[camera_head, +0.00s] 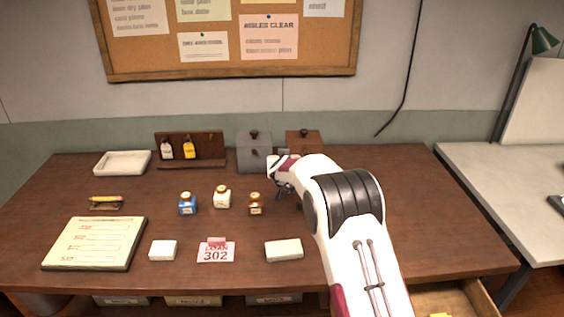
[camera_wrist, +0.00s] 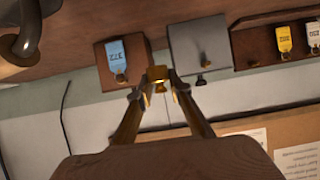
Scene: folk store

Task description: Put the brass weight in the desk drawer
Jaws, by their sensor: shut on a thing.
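My gripper (camera_wrist: 157,83) is shut on the brass weight (camera_wrist: 158,74), a small golden block between the fingertips in the wrist view. In the head view my gripper (camera_head: 284,190) is over the back middle of the desk, in front of the brown box; the weight cannot be made out there. The desk drawer (camera_head: 455,299) stands open at the front right of the desk, partly cut off by the frame and by my arm. Something yellow (camera_head: 440,315) lies in it.
A grey box (camera_head: 254,152) and a brown box (camera_head: 304,142) stand at the back. Blue (camera_head: 187,204), white (camera_head: 222,196) and brown (camera_head: 255,204) bottles stand left of my gripper. A white block (camera_head: 284,250) lies near the front. The right part of the desktop is clear.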

